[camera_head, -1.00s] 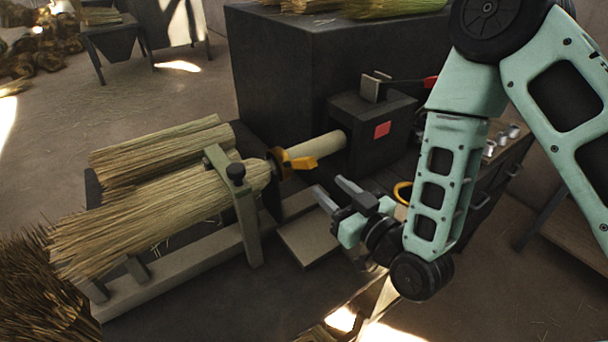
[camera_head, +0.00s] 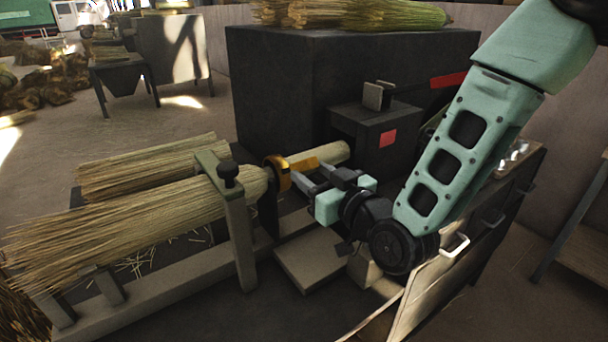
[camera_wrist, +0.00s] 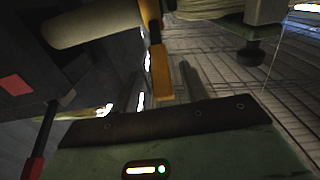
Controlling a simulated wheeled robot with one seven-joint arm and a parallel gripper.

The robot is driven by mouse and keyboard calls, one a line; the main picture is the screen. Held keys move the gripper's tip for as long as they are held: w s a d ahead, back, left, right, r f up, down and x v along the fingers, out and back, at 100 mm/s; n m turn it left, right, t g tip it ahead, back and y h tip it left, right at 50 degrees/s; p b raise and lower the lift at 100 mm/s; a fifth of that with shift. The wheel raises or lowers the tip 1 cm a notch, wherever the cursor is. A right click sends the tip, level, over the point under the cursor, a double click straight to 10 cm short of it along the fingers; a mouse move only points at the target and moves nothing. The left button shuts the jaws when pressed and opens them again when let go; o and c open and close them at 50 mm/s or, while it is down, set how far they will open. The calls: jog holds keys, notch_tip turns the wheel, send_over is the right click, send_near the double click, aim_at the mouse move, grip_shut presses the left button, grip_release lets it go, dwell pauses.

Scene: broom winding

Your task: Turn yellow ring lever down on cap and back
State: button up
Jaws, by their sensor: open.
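The yellow ring (camera_head: 277,174) sits around the broom handle at the bundle's neck, and its lever (camera_head: 305,164) points right toward the dark machine. My gripper (camera_head: 298,173) is open, with its fingertips close to the ring and lever. In the wrist view the ring (camera_wrist: 150,10) is at the top edge. The lever (camera_wrist: 161,72) extends down from it and appears between my fingers; contact cannot be told. One grey finger (camera_wrist: 192,82) shows clearly right of the lever. The cap is not clearly distinguishable.
The straw bundle (camera_head: 140,228) lies under a clamp (camera_head: 240,225) with a dark knob. The pale handle (camera_head: 335,152) runs into a dark box (camera_head: 370,138) with a red patch. A red-handled lever (camera_head: 447,80) stands above it. A flat block (camera_head: 310,262) lies below my gripper.

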aim_at(304, 166)
jog(key=shift+x, duration=1.6)
jog(key=shift+r, duration=0.1)
grip_shut()
jog(key=shift+r+p, duration=0.1)
jog(key=shift+p, duration=0.3)
